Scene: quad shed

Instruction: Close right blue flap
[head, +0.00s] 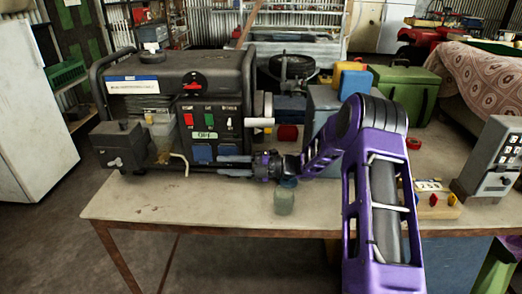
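The dark generator (175,75) stands on the table with a black control panel (211,118) on its front. Two blue flaps sit at the panel's bottom. The left blue flap (201,153) shows whole. The right blue flap (228,149) shows only in its upper part, just above my fingers; I cannot tell how far it stands open. My gripper (221,166) comes in from the right, with its two fingers pointing left and apart, nothing seen between them. The fingers are low in front of the panel; contact with the right flap cannot be made out.
A small grey-green jar (284,201) stands on the table below my wrist. A blue-grey box (322,108) and a green box (405,92) stand behind my arm. A grey device (492,158) is at the right. The table's front left is clear.

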